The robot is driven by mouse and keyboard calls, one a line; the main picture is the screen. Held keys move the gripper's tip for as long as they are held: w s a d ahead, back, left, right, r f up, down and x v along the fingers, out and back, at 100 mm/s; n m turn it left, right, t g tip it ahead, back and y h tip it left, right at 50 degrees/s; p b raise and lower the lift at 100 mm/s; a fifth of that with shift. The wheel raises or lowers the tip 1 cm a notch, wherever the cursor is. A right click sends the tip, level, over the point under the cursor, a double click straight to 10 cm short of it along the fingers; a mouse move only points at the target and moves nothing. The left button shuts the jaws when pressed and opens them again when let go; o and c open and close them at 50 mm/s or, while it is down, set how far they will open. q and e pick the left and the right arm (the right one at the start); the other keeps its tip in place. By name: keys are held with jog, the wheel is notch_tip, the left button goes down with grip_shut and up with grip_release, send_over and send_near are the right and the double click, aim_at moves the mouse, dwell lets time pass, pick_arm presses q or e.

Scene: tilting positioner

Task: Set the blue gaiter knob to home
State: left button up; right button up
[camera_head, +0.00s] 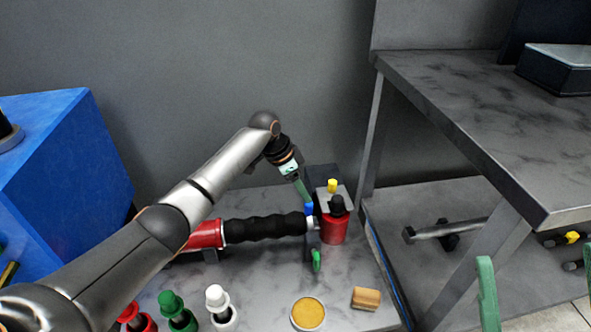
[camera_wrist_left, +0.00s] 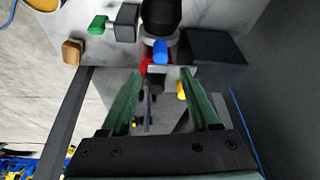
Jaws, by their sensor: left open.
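The blue knob (camera_head: 309,208) sits at the right end of a black ribbed gaiter (camera_head: 265,228), beside a dark block. It also shows in the left wrist view (camera_wrist_left: 160,52), just beyond the gap between my fingertips. My left gripper (camera_head: 302,189) reaches in from above, close to the blue knob. In the left wrist view its green fingers (camera_wrist_left: 162,82) are apart, with nothing gripped between them. My right gripper (camera_head: 538,262) shows only as two separated green fingers at the lower right, far from the knob.
Close by are a yellow knob (camera_head: 332,185), a red pot with a black knob (camera_head: 334,229) and a green handle (camera_head: 316,261). A yellow disc (camera_head: 308,313) and wooden block (camera_head: 366,298) lie in front. A grey table (camera_head: 470,110) stands right, a blue box (camera_head: 65,160) left.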

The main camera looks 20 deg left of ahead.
pick_arm(q)
jog(key=p+v, duration=0.1)
jog(key=v, duration=0.3)
jog(key=shift+r, duration=0.1)
dwell(0.3)
